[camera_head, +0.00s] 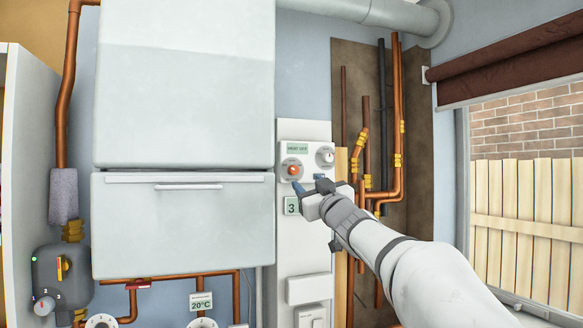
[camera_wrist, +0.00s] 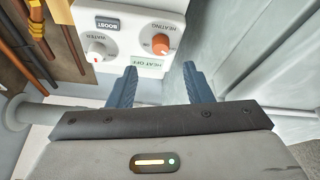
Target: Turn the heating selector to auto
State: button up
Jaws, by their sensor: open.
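The heating selector is an orange round knob (camera_head: 293,170) on a white control panel, and in the wrist view the knob (camera_wrist: 161,43) sits under the word HEATING. A green HEAT OFF label (camera_head: 297,148) is above it in the head view; the label (camera_wrist: 147,64) shows inverted in the wrist view. My gripper (camera_head: 309,186) is in front of the panel, just below and right of the knob in the head view. In the wrist view its blue fingers (camera_wrist: 159,69) are spread, with nothing between them, short of the knob. An auto mark is too small to read.
A white water knob (camera_head: 327,156) is right of the selector; a dark BOOST button (camera_wrist: 107,23) is near it in the wrist view. A large white cabinet (camera_head: 184,225) stands close on the left. Copper pipes (camera_head: 397,120) run on the right.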

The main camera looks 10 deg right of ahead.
aim_at(295, 171)
jog(key=p+x, duration=0.3)
jog(key=x, duration=0.4)
jog(key=shift+w+a, duration=0.1)
jog(key=shift+w, duration=0.1)
jog(key=c, duration=0.9)
jog(key=shift+a, duration=0.25)
jog(key=shift+c, duration=0.5)
jog(key=shift+d, duration=0.25)
jog(key=shift+s+a+f+m+h+b, duration=0.1)
jog(key=shift+m+h+b, duration=0.5)
jog(key=shift+m, duration=0.65)
jog(key=shift+a+f+m+h+b, duration=0.1)
jog(key=shift+m+h+b, duration=0.5)
jog(key=shift+m, duration=0.65)
jog(key=shift+r+m+h+b, duration=0.1)
jog(key=shift+m+h+b, duration=0.9)
jog(key=shift+m, duration=0.6)
jog(key=shift+r, duration=0.1)
